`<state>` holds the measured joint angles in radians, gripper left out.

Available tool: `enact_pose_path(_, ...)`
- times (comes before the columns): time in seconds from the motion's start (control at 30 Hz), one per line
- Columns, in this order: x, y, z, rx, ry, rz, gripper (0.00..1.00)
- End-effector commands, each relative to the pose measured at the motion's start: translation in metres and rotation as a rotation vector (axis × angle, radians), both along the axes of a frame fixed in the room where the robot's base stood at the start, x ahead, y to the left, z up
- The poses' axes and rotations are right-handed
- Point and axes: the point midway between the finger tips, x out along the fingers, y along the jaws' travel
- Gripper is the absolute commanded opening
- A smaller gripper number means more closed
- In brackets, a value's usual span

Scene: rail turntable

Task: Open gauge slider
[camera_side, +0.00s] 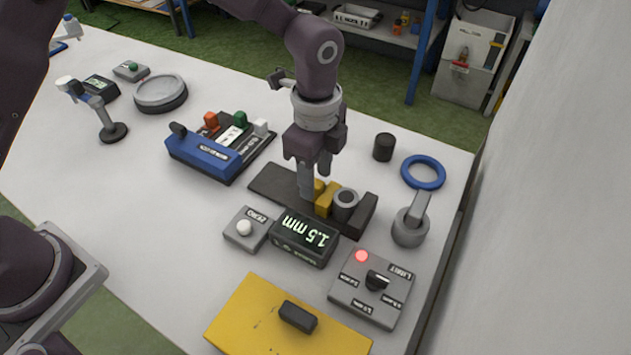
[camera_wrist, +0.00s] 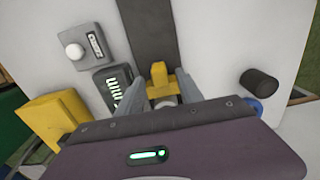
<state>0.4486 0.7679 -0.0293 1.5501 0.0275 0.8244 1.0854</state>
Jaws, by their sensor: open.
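The gauge has a dark rail (camera_side: 268,184) with a yellow slider (camera_side: 325,197) near its right end. A grey ring-shaped part (camera_side: 346,203) sits beside the slider; they look touching or nearly so. The gauge display (camera_side: 305,239) reads 1.5 mm, upside down in the side view. My gripper (camera_side: 310,190) is low over the rail at the slider. In the wrist view my open fingers (camera_wrist: 160,88) lie on either side of the yellow slider (camera_wrist: 158,70). Whether a finger touches it I cannot tell. My gripper body hides the lower part of the wrist view.
A ZERO button box (camera_side: 245,228) stands in front of the rail. A grey limit box (camera_side: 371,287) with a knob and red light, and a yellow lidded box (camera_side: 260,320), lie nearer. A lever post (camera_side: 410,225), blue ring (camera_side: 423,172) and black cylinder (camera_side: 384,147) stand right.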

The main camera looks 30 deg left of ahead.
Motion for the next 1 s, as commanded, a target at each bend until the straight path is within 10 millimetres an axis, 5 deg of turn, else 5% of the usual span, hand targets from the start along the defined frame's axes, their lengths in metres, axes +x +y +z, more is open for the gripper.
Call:
enact_pose_path(0.2,0.000,0.001,-0.026,0.001,0.000,0.001,0.44)
enact_pose_path(0.43,0.000,0.001,-0.027,0.000,-0.001,0.003,0.44)
enact_pose_path(0.67,0.000,0.001,-0.027,0.000,-0.001,0.003,0.00)
enact_pose_path(1.0,0.000,0.001,-0.026,0.000,-0.001,0.003,0.00)
